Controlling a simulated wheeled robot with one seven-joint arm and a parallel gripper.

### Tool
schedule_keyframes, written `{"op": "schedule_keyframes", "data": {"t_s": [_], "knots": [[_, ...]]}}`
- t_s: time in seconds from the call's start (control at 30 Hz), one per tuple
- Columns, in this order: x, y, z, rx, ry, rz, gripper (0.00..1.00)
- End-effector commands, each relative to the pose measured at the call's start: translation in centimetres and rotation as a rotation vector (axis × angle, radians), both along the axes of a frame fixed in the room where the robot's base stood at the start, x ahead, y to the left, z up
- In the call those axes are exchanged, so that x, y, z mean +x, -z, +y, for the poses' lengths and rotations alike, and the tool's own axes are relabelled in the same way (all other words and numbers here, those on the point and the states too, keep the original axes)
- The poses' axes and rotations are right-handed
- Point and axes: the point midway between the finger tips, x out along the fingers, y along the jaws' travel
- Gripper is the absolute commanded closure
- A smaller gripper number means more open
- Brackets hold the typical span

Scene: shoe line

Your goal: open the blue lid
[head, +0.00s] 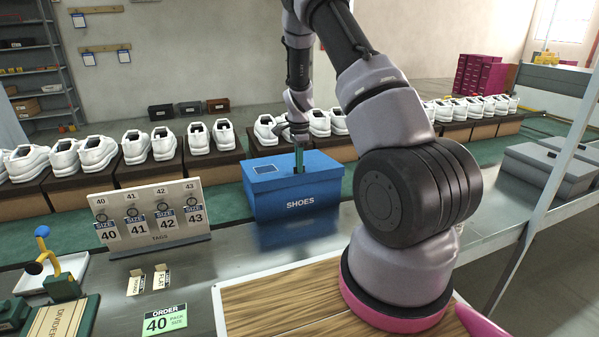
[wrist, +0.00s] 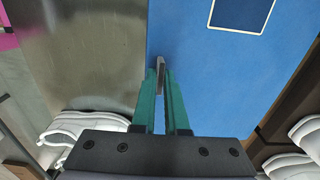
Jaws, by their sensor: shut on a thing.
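A blue shoe box (head: 300,205) marked SHOES stands on the metal counter, with its blue lid (head: 275,176) lying flat on top. The lid also fills the right of the wrist view (wrist: 215,75), with a white-edged dark label on it. My gripper (head: 299,152) points down at the lid's top near the middle in the head view. In the wrist view my gripper's green fingers (wrist: 161,72) are close together on a small grey tab (wrist: 160,62) at the lid's edge. The fingertips partly hide the tab.
White shoes (head: 136,147) stand in a row on brown boxes behind the blue box. A tag rack (head: 150,215) stands to the left and an order card (head: 165,321) lies in front. Grey boxes (head: 545,165) are at the right behind a metal rail. Bare counter lies around the blue box's front.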

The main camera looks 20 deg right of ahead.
Motion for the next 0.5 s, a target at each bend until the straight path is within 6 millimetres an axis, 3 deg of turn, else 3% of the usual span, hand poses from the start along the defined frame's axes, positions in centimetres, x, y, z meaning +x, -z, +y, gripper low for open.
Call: {"op": "schedule_keyframes", "data": {"t_s": [0.5], "knots": [[5.8, -9.9, 0.0, -0.001, -0.002, -0.008, 1.00]]}}
